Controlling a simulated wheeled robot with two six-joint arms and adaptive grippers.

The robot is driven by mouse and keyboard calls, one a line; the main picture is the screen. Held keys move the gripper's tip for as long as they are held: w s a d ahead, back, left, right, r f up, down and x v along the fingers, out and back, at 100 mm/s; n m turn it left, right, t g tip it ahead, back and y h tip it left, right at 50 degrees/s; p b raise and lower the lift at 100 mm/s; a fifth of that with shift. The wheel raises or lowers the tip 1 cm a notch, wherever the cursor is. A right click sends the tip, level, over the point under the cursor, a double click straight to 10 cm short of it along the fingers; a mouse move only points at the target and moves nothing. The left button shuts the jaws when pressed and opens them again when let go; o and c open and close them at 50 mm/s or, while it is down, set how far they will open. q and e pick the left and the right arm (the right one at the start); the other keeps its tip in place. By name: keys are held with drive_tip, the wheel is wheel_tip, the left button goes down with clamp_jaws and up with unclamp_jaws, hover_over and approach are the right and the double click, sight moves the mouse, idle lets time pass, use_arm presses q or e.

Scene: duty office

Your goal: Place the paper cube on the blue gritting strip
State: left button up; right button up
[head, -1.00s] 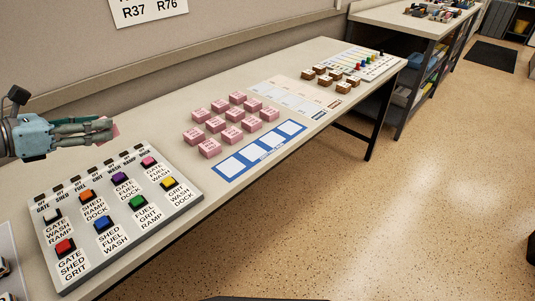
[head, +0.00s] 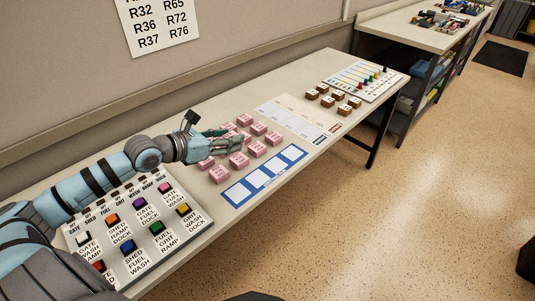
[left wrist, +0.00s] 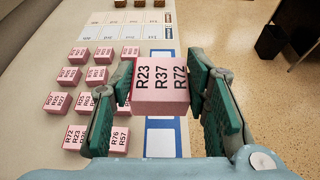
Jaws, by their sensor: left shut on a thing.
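My left gripper (head: 232,143) reaches in from the left over the pink cubes on the table. In the left wrist view its green fingers are shut on a pink paper cube (left wrist: 160,85) labelled R23, R37, R72, held above the table. The blue gritting strip (head: 264,175) lies along the table's front edge with several white squares, all bare. In the left wrist view the strip (left wrist: 160,150) is partly hidden behind the held cube. Several other pink cubes (head: 257,149) stand in rows beside the strip. My right gripper is not in view.
A button panel (head: 135,220) with coloured buttons lies at the near left, partly under my arm. A pale printed sheet (head: 298,117), brown blocks (head: 327,102) and a peg board (head: 362,80) lie farther along. A wall sheet (head: 157,22) lists R numbers.

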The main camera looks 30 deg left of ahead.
sight(235, 195)
use_arm(q)
wheel_tip(235, 195, down, 20)
drive_tip(key=b, duration=1)
drive_tip(key=shift+d+f+b, duration=0.1)
drive_tip(key=shift+f+b, duration=0.15)
drive_tip(key=shift+b, duration=0.05)
drive_tip(key=shift+r, duration=0.1)
drive_tip(key=o, duration=1.2)
